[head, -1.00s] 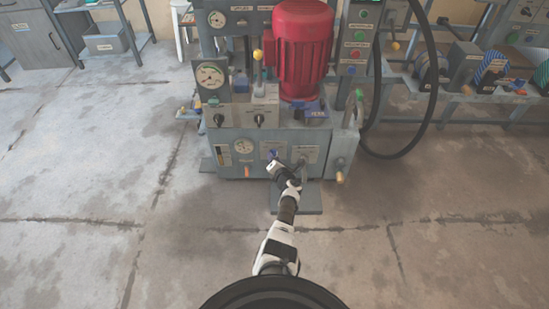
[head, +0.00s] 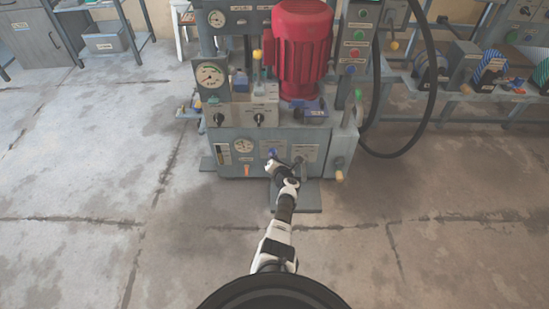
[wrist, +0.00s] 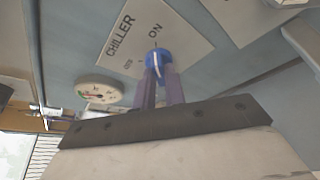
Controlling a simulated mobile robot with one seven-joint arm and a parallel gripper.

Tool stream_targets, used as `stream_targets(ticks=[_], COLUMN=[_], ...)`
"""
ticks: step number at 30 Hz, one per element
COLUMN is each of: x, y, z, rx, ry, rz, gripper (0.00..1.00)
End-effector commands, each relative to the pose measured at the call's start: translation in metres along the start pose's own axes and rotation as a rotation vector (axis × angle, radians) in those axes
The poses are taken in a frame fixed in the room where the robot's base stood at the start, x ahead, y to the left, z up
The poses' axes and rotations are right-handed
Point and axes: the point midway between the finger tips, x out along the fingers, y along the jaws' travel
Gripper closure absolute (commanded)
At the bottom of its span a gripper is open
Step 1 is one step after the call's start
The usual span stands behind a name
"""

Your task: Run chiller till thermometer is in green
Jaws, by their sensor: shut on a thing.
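The blue chiller knob (wrist: 158,62) sits on a plate lettered CHILLER, with OFF and ON marks. My gripper (wrist: 158,80) is shut on this knob, one purple-grey finger on each side. A pale line shows on the knob; I cannot tell its exact setting. In the head view the knob (head: 272,153) is on the machine's lower front, with my gripper (head: 274,165) at it. A round white dial (head: 243,146), likely the thermometer, is left of the knob. It also shows in the wrist view (wrist: 99,90), too oblique to read its needle surely.
A larger gauge (head: 210,75), two black knobs and a yellow-topped lever (head: 257,56) sit above. A red motor (head: 303,45) tops the machine. A black hose (head: 432,100) loops at right. The floor in front is clear.

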Motion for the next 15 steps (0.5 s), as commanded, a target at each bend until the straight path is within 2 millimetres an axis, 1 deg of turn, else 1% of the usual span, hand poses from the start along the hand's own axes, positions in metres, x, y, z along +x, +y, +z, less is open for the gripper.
stream_targets(ticks=[5,15], x=[0.0002,0.0009], y=[0.0043,0.0061], z=[0.0018,0.0005], rx=[-0.127,-0.424], ry=[-0.001,-0.002], rz=[-0.051,-0.174], gripper=[1.0,1.0])
